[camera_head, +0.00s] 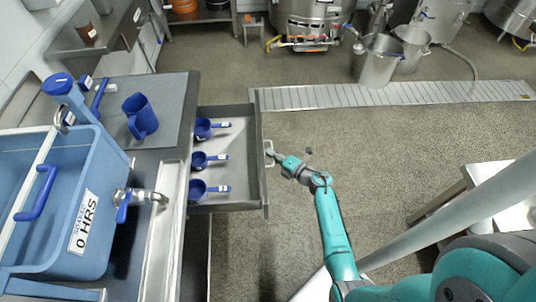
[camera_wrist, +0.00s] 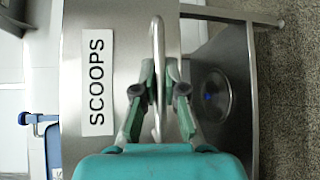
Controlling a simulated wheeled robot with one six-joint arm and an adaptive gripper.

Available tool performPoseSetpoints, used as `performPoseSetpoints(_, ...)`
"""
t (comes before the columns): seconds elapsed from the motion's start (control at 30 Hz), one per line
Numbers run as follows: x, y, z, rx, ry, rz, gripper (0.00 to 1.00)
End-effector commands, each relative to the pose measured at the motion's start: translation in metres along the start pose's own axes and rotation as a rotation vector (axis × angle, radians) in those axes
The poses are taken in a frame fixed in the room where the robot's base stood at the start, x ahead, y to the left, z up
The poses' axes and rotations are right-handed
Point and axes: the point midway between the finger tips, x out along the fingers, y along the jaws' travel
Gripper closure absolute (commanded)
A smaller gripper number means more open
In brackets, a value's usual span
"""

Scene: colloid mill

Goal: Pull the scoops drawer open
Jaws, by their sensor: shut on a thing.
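The scoops drawer (camera_head: 237,199) is pulled out from the counter, and its inside shows in the head view. Several blue scoops (camera_head: 200,160) lie in it, handles pointing right. My gripper (camera_head: 277,158) is at the drawer's front, at the pale bar handle (camera_head: 268,147). In the wrist view the drawer front carries a label (camera_wrist: 97,82) reading SCOOPS. There the metal handle (camera_wrist: 158,50) runs between the two fingers of my gripper (camera_wrist: 160,92), which is shut on it.
Open floor lies right of the drawer. A floor drain grate (camera_head: 330,96) and steel pots (camera_head: 379,62) are farther back. A steel table (camera_head: 470,190) stands at right.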

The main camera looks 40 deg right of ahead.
Motion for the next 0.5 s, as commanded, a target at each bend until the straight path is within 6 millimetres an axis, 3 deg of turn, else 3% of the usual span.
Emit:
performPoseSetpoints(0.27,0.0,-0.0008,0.0,0.0,-0.001,-0.002,1.0)
performPoseSetpoints(0.3,0.0,-0.0008,0.0,0.0,-0.001,-0.002,0.82)
performPoseSetpoints(0.37,0.0,-0.0007,0.0,0.0,-0.001,-0.001,0.67)
performPoseSetpoints(0.5,0.0001,-0.0004,0.0,0.0,0.0,-0.001,0.64)
